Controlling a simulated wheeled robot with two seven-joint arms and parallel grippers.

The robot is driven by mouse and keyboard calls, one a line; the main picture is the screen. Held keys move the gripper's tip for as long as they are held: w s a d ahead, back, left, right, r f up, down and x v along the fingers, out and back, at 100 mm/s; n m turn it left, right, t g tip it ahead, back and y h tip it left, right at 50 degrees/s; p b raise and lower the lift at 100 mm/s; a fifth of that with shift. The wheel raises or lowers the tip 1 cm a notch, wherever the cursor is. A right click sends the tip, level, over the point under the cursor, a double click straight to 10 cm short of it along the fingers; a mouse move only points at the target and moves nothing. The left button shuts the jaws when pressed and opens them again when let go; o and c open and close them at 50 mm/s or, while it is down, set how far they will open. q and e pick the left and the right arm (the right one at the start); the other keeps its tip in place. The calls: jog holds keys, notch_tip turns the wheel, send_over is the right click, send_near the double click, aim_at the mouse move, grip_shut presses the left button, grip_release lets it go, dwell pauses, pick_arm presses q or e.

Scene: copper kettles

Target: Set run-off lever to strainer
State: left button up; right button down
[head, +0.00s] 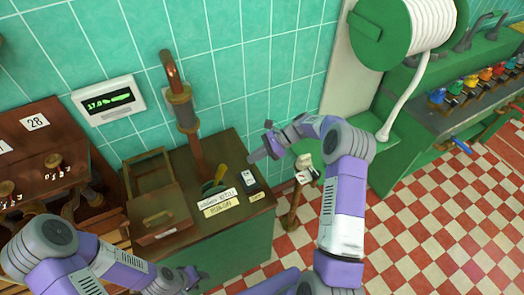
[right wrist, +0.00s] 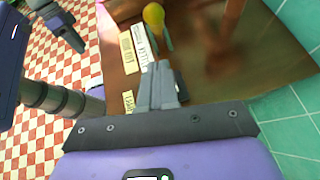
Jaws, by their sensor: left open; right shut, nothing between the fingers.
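The lever with a yellow handle (head: 221,173) stands in a dark round fitting on the wooden cabinet top, behind two label plates, one white (head: 217,199) and one yellow (head: 222,208). Its yellow knob (right wrist: 154,14) shows at the top of the right wrist view. The lever leans toward the upper right in the head view. I cannot read which setting it points to. My right gripper (head: 258,154) is shut and empty, above the cabinet's right side; its fingers (right wrist: 158,88) are apart from the lever. My left gripper (head: 191,277) is open and empty, low in front of the cabinet.
A small white-and-black switch (head: 249,178) sits right of the lever. A hinged wooden box (head: 158,212) stands to its left. A copper pipe (head: 184,105) rises behind it. A lit display (head: 109,100) hangs on the tiled wall. Open checkered floor (head: 420,235) lies to the right.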

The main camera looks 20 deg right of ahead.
jog(key=x, duration=0.4)
jog(key=shift+w+a+r, duration=0.1)
jog(key=shift+a+r, duration=0.05)
jog(key=shift+a, duration=0.45)
jog(key=shift+w+a+r, duration=0.15)
jog(key=shift+a+r, duration=0.05)
jog(key=shift+a, duration=0.35)
pick_arm(q)
jog(key=shift+r+p, duration=0.3)
jog(key=shift+r, duration=0.05)
pick_arm(e)
jog(key=shift+w+a+r, duration=0.15)
jog(key=shift+a, duration=0.55)
pick_arm(q)
jog(key=shift+r, duration=0.1)
pick_arm(e)
jog(key=shift+r, duration=0.1)
